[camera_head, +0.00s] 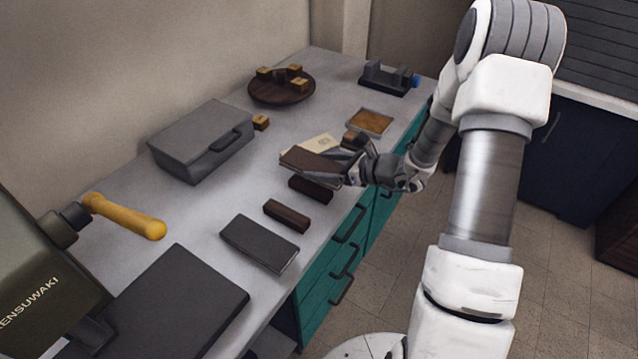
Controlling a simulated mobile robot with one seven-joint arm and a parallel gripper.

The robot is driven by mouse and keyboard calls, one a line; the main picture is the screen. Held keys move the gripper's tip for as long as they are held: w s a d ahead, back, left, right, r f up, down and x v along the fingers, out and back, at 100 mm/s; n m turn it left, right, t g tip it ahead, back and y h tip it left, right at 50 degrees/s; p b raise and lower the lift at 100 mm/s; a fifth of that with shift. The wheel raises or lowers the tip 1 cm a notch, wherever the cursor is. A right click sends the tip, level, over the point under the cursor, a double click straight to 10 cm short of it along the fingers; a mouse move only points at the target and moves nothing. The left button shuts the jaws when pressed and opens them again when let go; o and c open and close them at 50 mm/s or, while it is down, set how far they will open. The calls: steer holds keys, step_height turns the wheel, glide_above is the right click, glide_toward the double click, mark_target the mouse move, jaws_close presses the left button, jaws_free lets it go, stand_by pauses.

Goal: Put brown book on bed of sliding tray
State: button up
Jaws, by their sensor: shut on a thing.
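My gripper (347,168) is shut on the brown book (310,162) at its right end. It holds the book roughly flat near the counter's right edge, over a pale sheet and dark brown blocks; I cannot tell the exact height. A wide dark grey slab (178,305) lies at the lower left, in front of the olive machine; it appears to be the bed of the sliding tray. Its visible top is bare. The gripper and book are well behind and to the right of it.
The olive machine (35,285) has a yellow handle (125,216) reaching over the counter. Between book and slab are a dark grey plate (260,242) and brown blocks (287,215). A grey case (202,142), round wooden board (282,92) and shallow tray (369,122) stand farther back.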

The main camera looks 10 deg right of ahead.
mark_target(319, 189)
steer(key=shift+s+a+f, duration=0.45)
steer(key=shift+a, duration=0.05)
steer(key=shift+f+b, duration=0.35)
steer(key=shift+f, duration=1.4)
steer(key=shift+f, duration=0.2)
steer(key=o, duration=1.1)
steer(key=shift+b, duration=0.3)
steer(key=shift+c, duration=0.2)
steer(key=shift+o, duration=0.9)
steer(key=shift+r+p, duration=0.1)
steer(key=shift+p, duration=0.25)
